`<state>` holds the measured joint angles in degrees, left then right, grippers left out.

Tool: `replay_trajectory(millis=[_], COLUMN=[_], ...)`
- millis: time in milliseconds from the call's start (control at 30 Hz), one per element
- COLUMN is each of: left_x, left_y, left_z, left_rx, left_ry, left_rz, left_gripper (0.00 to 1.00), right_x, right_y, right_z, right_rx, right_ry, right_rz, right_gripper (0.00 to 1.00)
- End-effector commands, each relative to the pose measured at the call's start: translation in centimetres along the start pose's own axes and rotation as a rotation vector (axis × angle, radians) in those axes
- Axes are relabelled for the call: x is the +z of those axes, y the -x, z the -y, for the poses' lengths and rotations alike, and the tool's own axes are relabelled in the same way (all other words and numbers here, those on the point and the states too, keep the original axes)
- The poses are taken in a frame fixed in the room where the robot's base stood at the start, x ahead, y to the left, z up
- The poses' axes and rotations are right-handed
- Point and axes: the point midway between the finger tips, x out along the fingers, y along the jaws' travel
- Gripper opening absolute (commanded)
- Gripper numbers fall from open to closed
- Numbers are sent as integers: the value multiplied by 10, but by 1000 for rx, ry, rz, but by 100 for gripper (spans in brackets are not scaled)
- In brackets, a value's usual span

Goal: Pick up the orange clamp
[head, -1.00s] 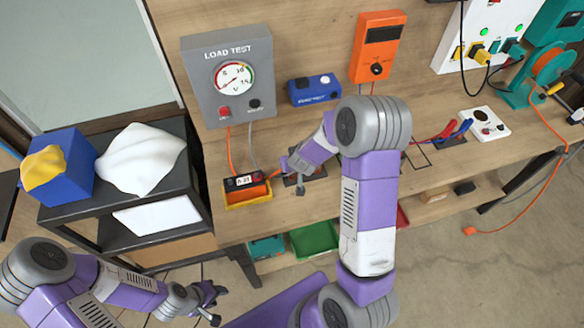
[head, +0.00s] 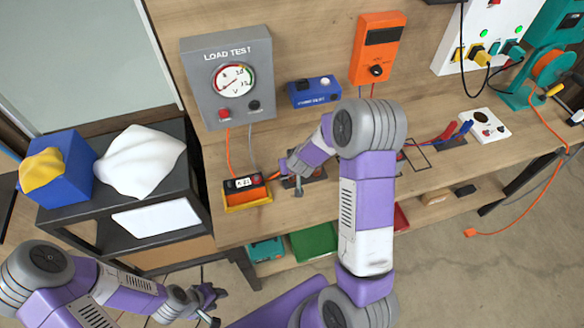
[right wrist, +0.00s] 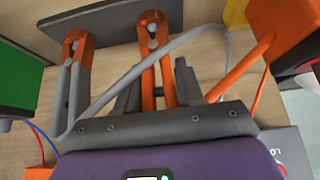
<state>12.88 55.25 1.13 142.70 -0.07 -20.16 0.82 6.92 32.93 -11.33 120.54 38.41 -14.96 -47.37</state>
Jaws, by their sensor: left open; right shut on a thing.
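My right gripper is shut on the orange clamp; the exact contact is hard to make out. My left gripper (head: 210,303) is open and empty, low in front of the bench.
The grey load test box (head: 200,90) stands at the back with orange and grey cables. A blue device (head: 314,91) and an orange meter (head: 377,50) are beside it. A black cart (head: 75,208) with a white cloth stands left. Cables cross the right wrist view.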

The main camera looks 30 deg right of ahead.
Motion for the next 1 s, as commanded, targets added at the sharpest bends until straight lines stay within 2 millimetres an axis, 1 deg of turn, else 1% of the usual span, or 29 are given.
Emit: replay_trajectory(millis=[167,267,367,700,833,1000], left_x=[0,0,0,2,2,2], left_y=[1,5,11,43,50,52], left_z=[0,-2,-4,-16,-19,-20], left_rx=[0,0,0,0,0,0], left_ry=[0,0,0,0,0,0], left_rz=[0,0,0,0,0,0], left_gripper=[43,43,43,43,43,43], right_x=[-2,-6,-13,-45,-52,-55], right_y=[2,8,20,70,80,85], right_z=[0,0,1,1,1,0], right_rx=[0,0,0,-2,-1,0], right_ry=[0,1,2,1,2,0], right_rz=[-1,-1,-3,-2,-1,0], right_gripper=[0,0,0,0,0,0])
